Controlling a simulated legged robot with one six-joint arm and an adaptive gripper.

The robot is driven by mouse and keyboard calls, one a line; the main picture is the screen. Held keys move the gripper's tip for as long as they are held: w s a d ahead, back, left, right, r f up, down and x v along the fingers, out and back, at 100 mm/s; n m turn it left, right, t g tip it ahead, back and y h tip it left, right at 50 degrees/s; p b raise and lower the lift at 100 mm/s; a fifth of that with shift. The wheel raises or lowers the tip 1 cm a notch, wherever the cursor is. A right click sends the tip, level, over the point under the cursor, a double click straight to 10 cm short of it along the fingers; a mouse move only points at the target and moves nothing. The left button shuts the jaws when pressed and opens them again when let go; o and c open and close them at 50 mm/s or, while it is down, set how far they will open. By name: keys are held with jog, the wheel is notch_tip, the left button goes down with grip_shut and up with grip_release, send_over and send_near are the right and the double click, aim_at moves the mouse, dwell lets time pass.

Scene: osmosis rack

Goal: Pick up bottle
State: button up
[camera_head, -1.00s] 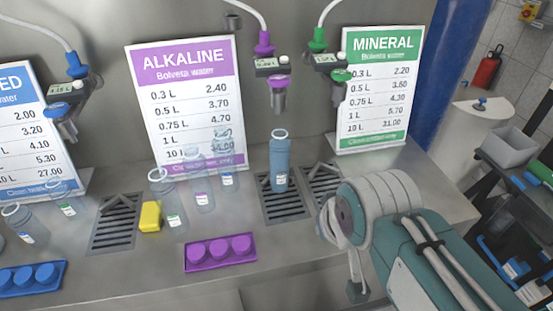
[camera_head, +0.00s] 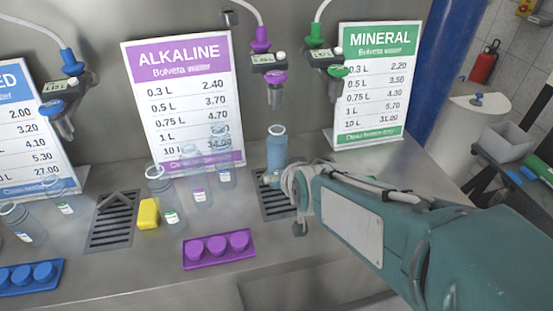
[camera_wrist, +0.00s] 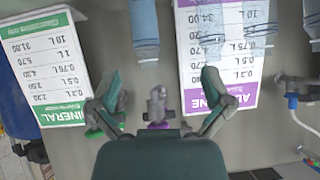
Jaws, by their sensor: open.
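A filled blue bottle (camera_head: 277,152) stands upright on the drain grate under the purple alkaline tap. My gripper (camera_head: 294,198) is just right of and in front of the bottle in the head view, and partly covers its lower part. In the upside-down wrist view, the bottle (camera_wrist: 145,30) shows at the top edge, and its far end is cut off. My gripper's fingers (camera_wrist: 160,98) are spread apart below it with nothing held between them; the bottle lies beyond the fingertips.
The alkaline tap (camera_head: 275,85) hangs above the bottle. Clear bottles (camera_head: 197,180) stand to the left, near a yellow block (camera_head: 149,214). A purple cap tray (camera_head: 218,250) lies at the front. The mineral sign (camera_head: 378,80) stands at the back right.

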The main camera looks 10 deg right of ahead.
jog(key=w+f+t, duration=0.2)
jog(key=w+f, duration=0.1)
jog(key=w, duration=0.3)
jog(key=m+t+h, duration=0.1)
jog(key=t+h, duration=0.2)
jog(key=t, duration=0.3)
send_near(277, 144)
notch_tip(277, 144, down, 3)
jog(key=w, duration=0.6)
jog(key=w+d, duration=0.1)
jog(key=w, duration=0.2)
jog(key=w+d, duration=0.1)
jog(key=w, duration=0.3)
jog(key=shift+r, duration=0.15)
jog(key=c, duration=1)
